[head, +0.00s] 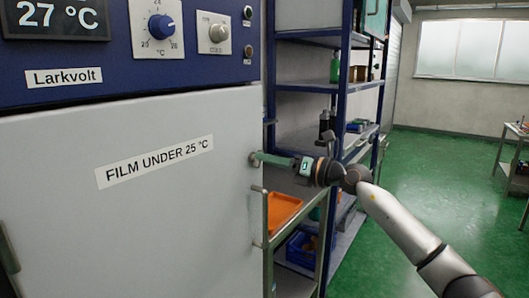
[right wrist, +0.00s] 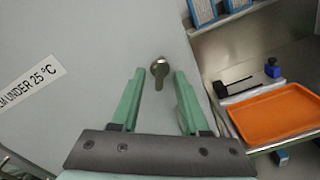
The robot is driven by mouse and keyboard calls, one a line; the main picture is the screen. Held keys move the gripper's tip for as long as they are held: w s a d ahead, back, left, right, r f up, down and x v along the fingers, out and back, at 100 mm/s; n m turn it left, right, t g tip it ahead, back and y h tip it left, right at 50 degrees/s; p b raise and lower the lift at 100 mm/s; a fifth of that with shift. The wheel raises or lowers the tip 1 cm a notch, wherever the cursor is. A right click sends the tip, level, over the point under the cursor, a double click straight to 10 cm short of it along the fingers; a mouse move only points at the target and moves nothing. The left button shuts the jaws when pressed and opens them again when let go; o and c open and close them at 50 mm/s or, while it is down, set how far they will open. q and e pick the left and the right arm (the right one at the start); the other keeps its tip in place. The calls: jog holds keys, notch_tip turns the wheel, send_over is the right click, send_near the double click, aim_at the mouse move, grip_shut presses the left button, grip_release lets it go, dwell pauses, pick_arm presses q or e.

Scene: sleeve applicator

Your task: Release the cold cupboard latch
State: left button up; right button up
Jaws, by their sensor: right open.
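The cold cupboard has a pale grey door (head: 140,230) labelled "FILM UNDER 25 °C", which looks closed. Its latch (right wrist: 159,68) is a small round metal boss with a short lever hanging down, near the door's right edge. In the head view my right gripper (head: 266,159) reaches in from the right, its green fingers at that edge. In the right wrist view the fingers are open on either side of the latch, with a gap on both sides. I cannot tell how deep the fingers reach. My left gripper is not in view.
A blue control panel (head: 100,60) with dials and a 27 °C display sits above the door. Right of the cupboard, an orange tray (head: 284,211) lies on a metal trolley, with blue shelving (head: 340,90) behind. Green floor (head: 430,185) is open to the right.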

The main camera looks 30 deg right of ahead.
jog(key=shift+x, duration=0.9)
grip_shut()
